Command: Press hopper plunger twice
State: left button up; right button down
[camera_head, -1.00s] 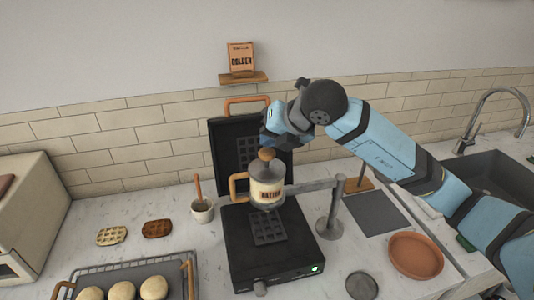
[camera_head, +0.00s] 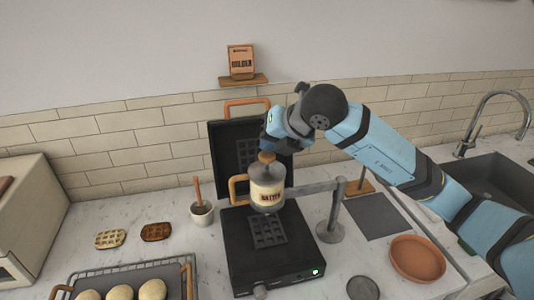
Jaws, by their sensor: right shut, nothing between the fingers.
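The batter hopper (camera_head: 267,193) is a cream canister with a grey lid and a side handle, held on a stand arm above the open waffle iron (camera_head: 235,252). Its plunger has a round wooden knob (camera_head: 266,156) on top. My right gripper (camera_head: 268,145) is shut and empty, directly over the knob, with its tips at or very near it; contact is hard to tell. The arm hides part of the iron's raised lid. My left gripper is not in view.
A grey stand post (camera_head: 331,231) is right of the hopper. A cup with a wooden-handled tool (camera_head: 202,213), two waffles (camera_head: 156,231) and a tray of buns (camera_head: 140,272) are left. A terracotta dish (camera_head: 417,258) and dark round lid (camera_head: 362,287) lie right.

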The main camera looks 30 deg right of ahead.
aim_at(270, 153)
jog(key=shift+f+b, duration=0.45)
dwell(0.3)
jog(key=shift+r, duration=0.1)
jog(key=shift+r+p, duration=0.55)
jog(key=shift+r, duration=0.5)
jog(key=shift+r+p, duration=1.35)
jog(key=shift+r, duration=1.2)
jog(key=shift+n, duration=0.3)
dwell(0.3)
